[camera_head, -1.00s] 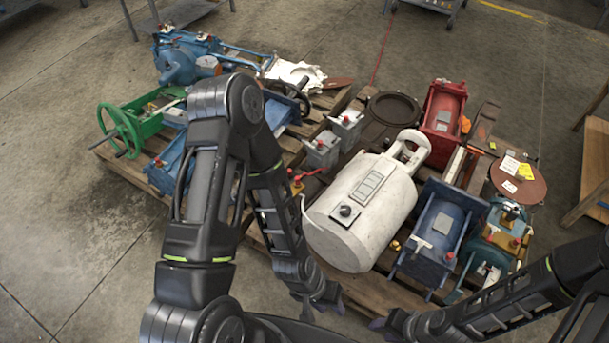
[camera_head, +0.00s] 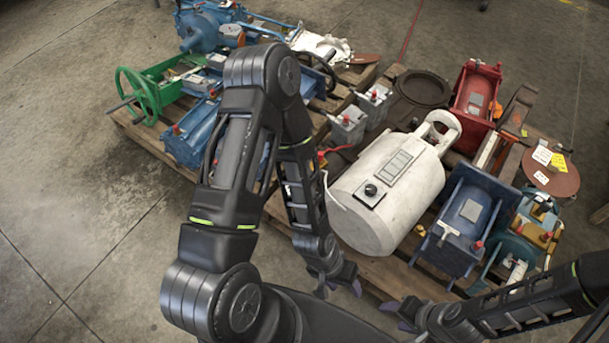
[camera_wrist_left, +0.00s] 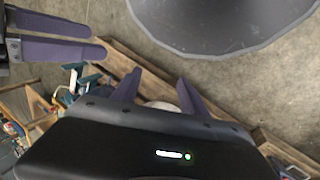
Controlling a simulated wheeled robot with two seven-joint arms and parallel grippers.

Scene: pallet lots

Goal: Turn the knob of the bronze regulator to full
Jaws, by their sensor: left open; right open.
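No part is plainly labelled as the bronze regulator. A small brass-coloured block (camera_head: 535,228) sits on a teal device at the right of the pallet; whether it is the regulator I cannot tell. A black knob (camera_head: 370,190) sits on a plate on the white tank (camera_head: 400,205), mid-pallet. My left gripper (camera_head: 339,289) is open and empty near the pallet's front edge, below the tank in the picture. Its fingers show in the left wrist view (camera_wrist_left: 158,92). My right gripper (camera_head: 398,315) is open and empty, close to its right, apart from all parts.
The wooden pallet (camera_head: 395,280) is crowded: a green handwheel (camera_head: 137,95), a red housing (camera_head: 475,95), a blue housing (camera_head: 465,215) and a tagged brown disc (camera_head: 551,170). My left arm hides part of the blue parts at left. Concrete floor is clear at left.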

